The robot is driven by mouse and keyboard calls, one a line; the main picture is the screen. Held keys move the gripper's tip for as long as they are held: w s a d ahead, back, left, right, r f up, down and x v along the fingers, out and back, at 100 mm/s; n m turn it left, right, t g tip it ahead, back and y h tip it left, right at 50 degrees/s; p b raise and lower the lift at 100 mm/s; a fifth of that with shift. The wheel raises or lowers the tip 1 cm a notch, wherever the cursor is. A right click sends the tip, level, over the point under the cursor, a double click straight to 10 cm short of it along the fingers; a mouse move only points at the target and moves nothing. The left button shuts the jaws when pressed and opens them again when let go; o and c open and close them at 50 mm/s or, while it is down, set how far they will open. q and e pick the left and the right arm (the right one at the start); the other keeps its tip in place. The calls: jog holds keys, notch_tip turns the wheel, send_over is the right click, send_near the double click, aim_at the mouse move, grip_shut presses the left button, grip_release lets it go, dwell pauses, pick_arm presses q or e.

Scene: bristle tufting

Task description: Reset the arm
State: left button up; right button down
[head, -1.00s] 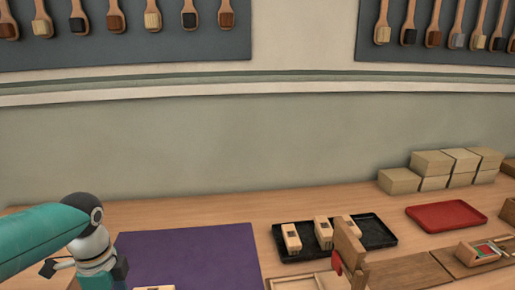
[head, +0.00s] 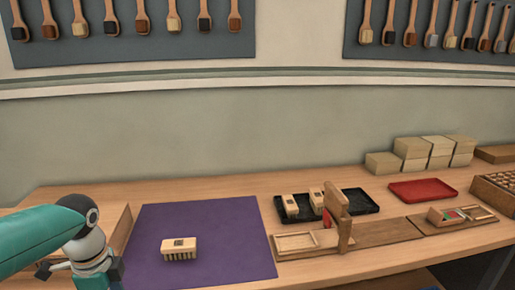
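My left arm comes in from the left edge, with a teal link and a grey-and-white wrist. My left gripper (head: 82,275) is at the lower left, beside the left edge of the purple mat (head: 225,225). Its dark finger parts show on both sides of the wrist, but the tips are hidden or cut off, so its opening cannot be judged. A wooden brush block with bristles facing down (head: 179,248) lies on the mat, to the right of the gripper and apart from it. My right arm and gripper are not in view.
A wooden fixture with an upright post (head: 337,210) stands right of the mat. Behind it is a black tray (head: 357,202) with brush blocks. A red tray (head: 422,190), stacked pale blocks (head: 412,147) and a compartment box (head: 497,186) are farther right. Brushes hang above.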

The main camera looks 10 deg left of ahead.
pick_arm(q)
jog(key=w+d+f+n+h+p, duration=0.1)
jog(key=d+f+n, duration=0.2)
jog(key=d+f, duration=0.55)
jog(key=w+d+f+n+h+p, duration=0.1)
jog(key=d+f+n+h+p, duration=0.3)
jog(key=f, duration=0.7)
jog(key=s+d+f+n+y, duration=0.1)
jog(key=s+d+f+n, duration=0.8)
jog(key=s+d+f, duration=0.1)
jog(key=shift+s+d+f+n+t, duration=0.15)
jog(key=shift+s+f+n+t, duration=0.3)
jog(key=shift+s, duration=0.65)
